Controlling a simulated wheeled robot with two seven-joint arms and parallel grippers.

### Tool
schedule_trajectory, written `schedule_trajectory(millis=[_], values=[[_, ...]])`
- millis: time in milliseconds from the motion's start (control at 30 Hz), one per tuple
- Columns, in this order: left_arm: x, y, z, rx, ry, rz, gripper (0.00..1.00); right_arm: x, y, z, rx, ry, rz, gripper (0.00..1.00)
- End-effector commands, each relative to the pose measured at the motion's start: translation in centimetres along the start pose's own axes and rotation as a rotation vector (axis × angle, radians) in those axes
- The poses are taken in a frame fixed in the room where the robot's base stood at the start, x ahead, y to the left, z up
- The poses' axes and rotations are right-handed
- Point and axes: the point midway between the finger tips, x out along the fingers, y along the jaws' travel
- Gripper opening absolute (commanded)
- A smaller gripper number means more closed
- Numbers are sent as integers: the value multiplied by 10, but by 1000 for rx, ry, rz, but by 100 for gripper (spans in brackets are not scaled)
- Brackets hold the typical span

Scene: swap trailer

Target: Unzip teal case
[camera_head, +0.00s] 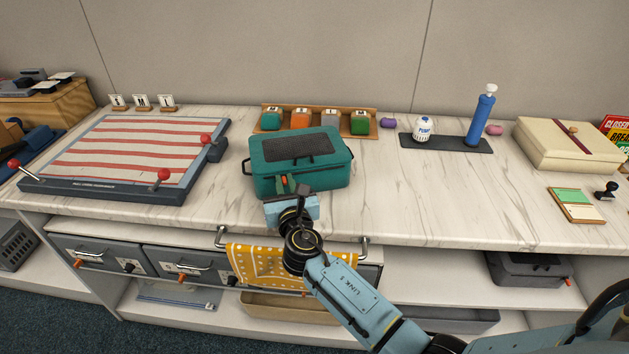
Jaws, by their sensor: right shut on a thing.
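The teal case (320,178) stands on the counter in the middle of the view, with a dark grey mesh panel on its lid. The lid looks closed. A small orange-red piece, apparently the zipper pull (284,181), shows at the case's front left. My right gripper (288,186) is at that spot, low against the front of the case, and is shut on the pull. The fingertips partly hide the pull and the zip line there. My left gripper is not in view.
A striped board with red knobs (126,158) lies to the left. Behind the case is a wooden rack (384,122) with several coloured blocks. A blue bottle (480,120) and a white jar (423,129) stand on a dark mat.

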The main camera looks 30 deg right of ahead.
Motion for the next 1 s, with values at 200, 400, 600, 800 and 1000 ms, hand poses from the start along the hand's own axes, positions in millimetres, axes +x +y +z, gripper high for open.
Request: schedule_trajectory(millis=[200,400,600,800,1000], values=[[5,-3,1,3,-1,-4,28,0,32,-1,0,1,0,0],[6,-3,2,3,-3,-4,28,0,41,-1,-1,1,1,0],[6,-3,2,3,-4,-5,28,0,42,0,0,1,2,0],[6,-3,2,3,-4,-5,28,0,42,-1,0,1,2,27],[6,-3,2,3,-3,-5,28,0,41,0,0,1,1,32]])
